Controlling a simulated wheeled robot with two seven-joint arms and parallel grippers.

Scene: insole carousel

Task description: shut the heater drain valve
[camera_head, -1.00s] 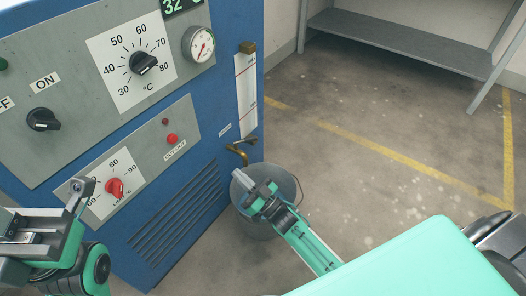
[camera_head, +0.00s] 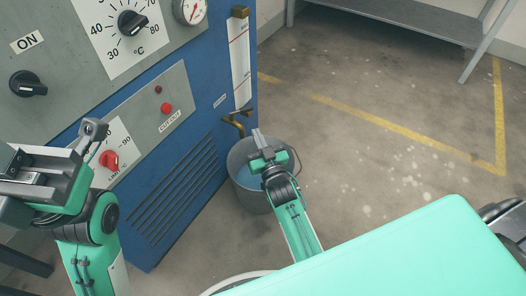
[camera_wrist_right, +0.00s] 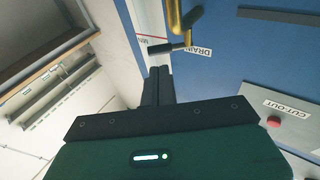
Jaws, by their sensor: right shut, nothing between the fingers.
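The drain valve (camera_head: 234,122) is a brass spout with a dark lever (camera_head: 243,112), low on the blue heater cabinet's right edge. In the right wrist view the brass pipe (camera_wrist_right: 174,18), the dark lever (camera_wrist_right: 172,47) and a partly covered DRAIN label (camera_wrist_right: 200,51) show ahead of the fingers. My right gripper (camera_head: 257,139) is shut and empty, just below and right of the valve in the head view. Its fingertips (camera_wrist_right: 158,72) look close to the lever; contact cannot be told. My left gripper (camera_head: 62,160) is in front of the panel; its jaw opening is unclear.
A grey bucket (camera_head: 245,187) with water stands below the spout. The cabinet carries a red cut-out button (camera_head: 166,109), a red limit knob (camera_head: 108,160) and a black dial (camera_head: 132,24). Floor to the right is clear up to a metal shelf (camera_head: 400,18).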

